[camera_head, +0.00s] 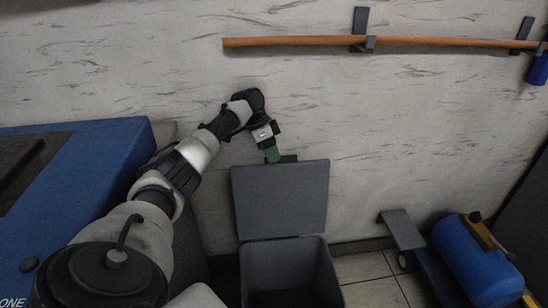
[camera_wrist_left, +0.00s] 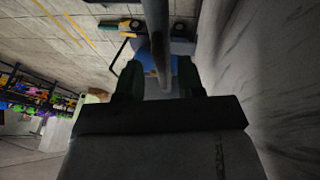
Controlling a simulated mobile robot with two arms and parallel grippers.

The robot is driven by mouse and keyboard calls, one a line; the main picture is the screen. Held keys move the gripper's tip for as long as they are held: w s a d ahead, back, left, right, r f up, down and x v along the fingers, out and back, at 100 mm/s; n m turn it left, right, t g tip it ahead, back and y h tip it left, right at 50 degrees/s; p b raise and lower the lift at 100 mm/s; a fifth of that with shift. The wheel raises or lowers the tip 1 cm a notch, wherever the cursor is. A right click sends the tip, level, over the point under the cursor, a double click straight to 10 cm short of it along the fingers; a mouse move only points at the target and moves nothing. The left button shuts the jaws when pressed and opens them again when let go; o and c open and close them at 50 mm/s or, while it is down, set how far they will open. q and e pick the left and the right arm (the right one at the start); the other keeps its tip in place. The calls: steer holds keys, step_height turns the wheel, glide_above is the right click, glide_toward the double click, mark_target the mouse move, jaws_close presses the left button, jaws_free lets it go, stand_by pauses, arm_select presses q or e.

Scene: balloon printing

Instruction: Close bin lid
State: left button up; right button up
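The grey bin (camera_head: 262,262) stands on the floor at the bottom centre of the head view. Its lid (camera_head: 280,200) is raised, standing nearly upright at the back of the bin near the wall. My left gripper (camera_head: 276,157) is at the lid's top edge. In the left wrist view, the green fingers of my left gripper (camera_wrist_left: 161,76) are apart, with the lid (camera_wrist_left: 157,30) seen edge-on as a grey bar between them. I cannot tell whether either finger touches it. My right gripper is not in view.
A blue machine (camera_head: 105,160) stands at the left. A blue tank (camera_head: 478,262) and a grey stand (camera_head: 402,230) are on the floor at the right. A wooden rail (camera_head: 300,41) runs along the wall. Tiled floor (camera_head: 370,272) shows right of the bin.

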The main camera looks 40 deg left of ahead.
arm_select(q)
steer(key=shift+x, duration=0.75)
jaws_close()
